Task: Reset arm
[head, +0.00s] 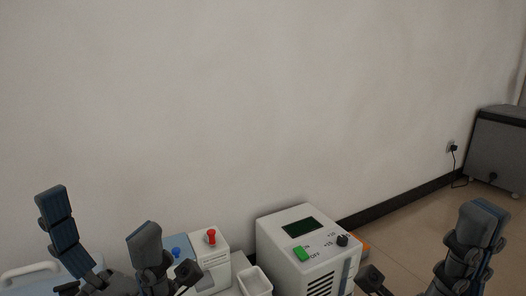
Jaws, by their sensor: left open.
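My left gripper (100,210) is at the lower left, pointing up. Its two dark grey fingers stand well apart, and it is open with nothing between them. My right gripper (482,222) is at the lower right, also pointing up. Its fingers overlap in this view, so I cannot tell whether they are open or shut, and nothing held shows there. Both arms are cut off by the bottom edge.
A white device (285,235) with a green screen, green switch and black knob stands between the grippers. Left of it are a white box (222,264) with a red knob and a small white tray (254,281). A grey cabinet (497,150) stands far right. The wall above is bare.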

